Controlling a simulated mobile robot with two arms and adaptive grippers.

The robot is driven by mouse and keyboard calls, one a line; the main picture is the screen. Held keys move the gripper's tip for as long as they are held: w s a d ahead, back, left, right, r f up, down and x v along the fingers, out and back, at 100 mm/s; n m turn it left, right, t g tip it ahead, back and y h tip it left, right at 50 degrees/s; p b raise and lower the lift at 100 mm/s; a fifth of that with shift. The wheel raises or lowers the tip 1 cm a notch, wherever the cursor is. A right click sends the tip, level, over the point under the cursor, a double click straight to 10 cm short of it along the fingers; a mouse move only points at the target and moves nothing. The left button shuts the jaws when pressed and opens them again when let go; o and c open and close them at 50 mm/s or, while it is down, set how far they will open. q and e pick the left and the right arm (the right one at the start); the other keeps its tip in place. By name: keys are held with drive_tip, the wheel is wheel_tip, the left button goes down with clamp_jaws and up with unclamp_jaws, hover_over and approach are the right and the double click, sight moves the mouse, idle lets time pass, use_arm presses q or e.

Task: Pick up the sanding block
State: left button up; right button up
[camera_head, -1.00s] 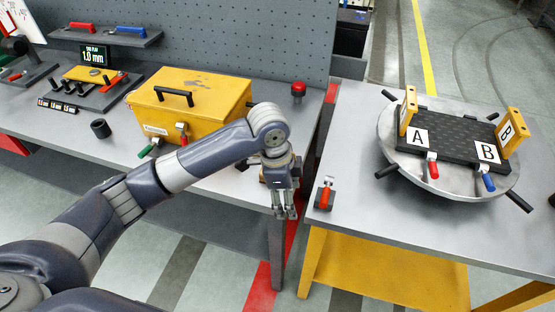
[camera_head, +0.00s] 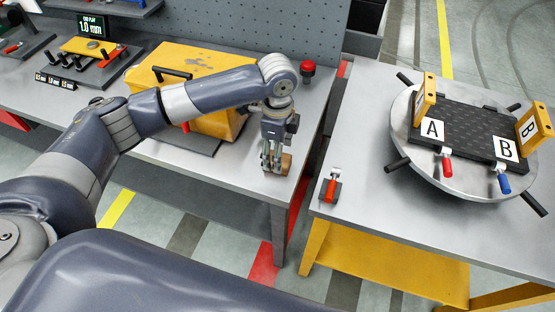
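A small brown block (camera_head: 286,164), which looks like the sanding block, sits near the front right corner of the left workbench. My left gripper (camera_head: 272,166) points down right at it, with its fingers in front of and beside the block and hiding part of it. I cannot tell whether the fingers are open around the block or shut on it. My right gripper is not in view.
A yellow case (camera_head: 207,68) stands behind my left arm. A red button (camera_head: 308,69) is at the bench's right edge. Across a gap, the right table (camera_head: 375,210) bears a red-handled clamp (camera_head: 331,187) and a round turntable (camera_head: 408,150) with A and B plates.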

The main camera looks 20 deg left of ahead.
use_arm(q)
drive_tip(key=f, duration=0.2)
drive_tip(key=f+p, duration=0.1)
drive_tip(key=shift+w+a+f, duration=0.2)
drive_tip(key=shift+a+f, duration=0.15)
drive_tip(key=shift+f, duration=0.25)
drive_tip(key=shift+c, duration=0.6)
drive_tip(key=c, duration=1.1)
drive_tip(key=shift+o, duration=0.2)
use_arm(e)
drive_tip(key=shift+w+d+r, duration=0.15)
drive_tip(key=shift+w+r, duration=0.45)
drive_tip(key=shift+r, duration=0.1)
